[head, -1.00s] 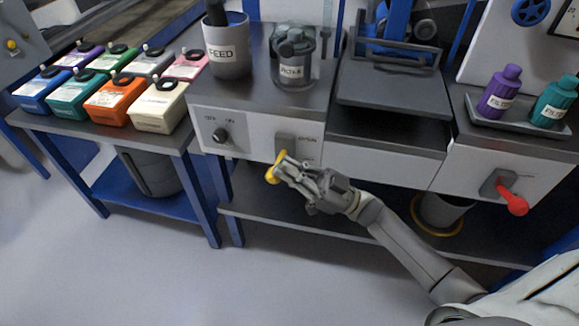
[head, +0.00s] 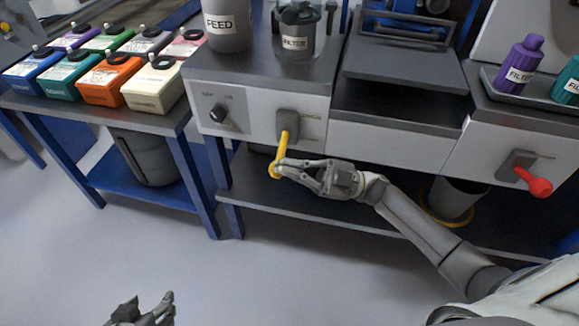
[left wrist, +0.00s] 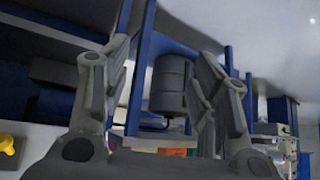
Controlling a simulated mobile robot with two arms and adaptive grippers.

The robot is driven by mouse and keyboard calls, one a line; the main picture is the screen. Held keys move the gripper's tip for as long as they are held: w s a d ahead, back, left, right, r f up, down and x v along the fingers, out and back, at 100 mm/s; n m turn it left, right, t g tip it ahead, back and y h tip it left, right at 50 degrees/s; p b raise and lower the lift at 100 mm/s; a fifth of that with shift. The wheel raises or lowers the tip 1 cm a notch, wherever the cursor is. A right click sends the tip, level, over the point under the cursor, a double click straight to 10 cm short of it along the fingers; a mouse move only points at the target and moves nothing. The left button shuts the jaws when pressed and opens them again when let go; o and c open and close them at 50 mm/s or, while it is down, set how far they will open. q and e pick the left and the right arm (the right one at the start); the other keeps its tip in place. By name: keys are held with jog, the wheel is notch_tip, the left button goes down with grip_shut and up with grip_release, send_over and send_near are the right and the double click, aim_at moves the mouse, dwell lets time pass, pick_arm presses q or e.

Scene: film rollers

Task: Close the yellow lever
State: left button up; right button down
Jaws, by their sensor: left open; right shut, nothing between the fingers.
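The yellow lever (head: 282,150) hangs down and slightly left from its grey mount (head: 288,124) on the white front panel of the left bench unit. My right gripper (head: 277,166) is shut with nothing between its fingers. Its fingertips are at the lever's lower end, on its right side; whether they touch it I cannot tell. My left gripper (head: 148,312) is open and empty at the bottom left of the head view, far from the lever. Its two open fingers also fill the left wrist view (left wrist: 165,85).
A red lever (head: 534,181) sits on the right unit. A black knob (head: 218,112) is left of the yellow lever. A lower shelf (head: 330,215) runs beneath. Coloured boxes (head: 107,82) stand on the left table. The floor in front is clear.

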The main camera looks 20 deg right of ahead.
pick_arm(q)
jog(key=w+d+r+t+h+b, duration=0.1)
jog(key=w+d+r+t, duration=0.2)
jog(key=w+r+t, duration=0.2)
jog(key=shift+w+r+t+h+b, duration=0.4)
jog(key=shift+w+r, duration=0.75)
jog(key=shift+r, duration=0.05)
pick_arm(e)
jog(key=shift+f+n+g, duration=0.85)
jog(key=shift+n+g, duration=0.05)
jog(key=shift+n, duration=0.4)
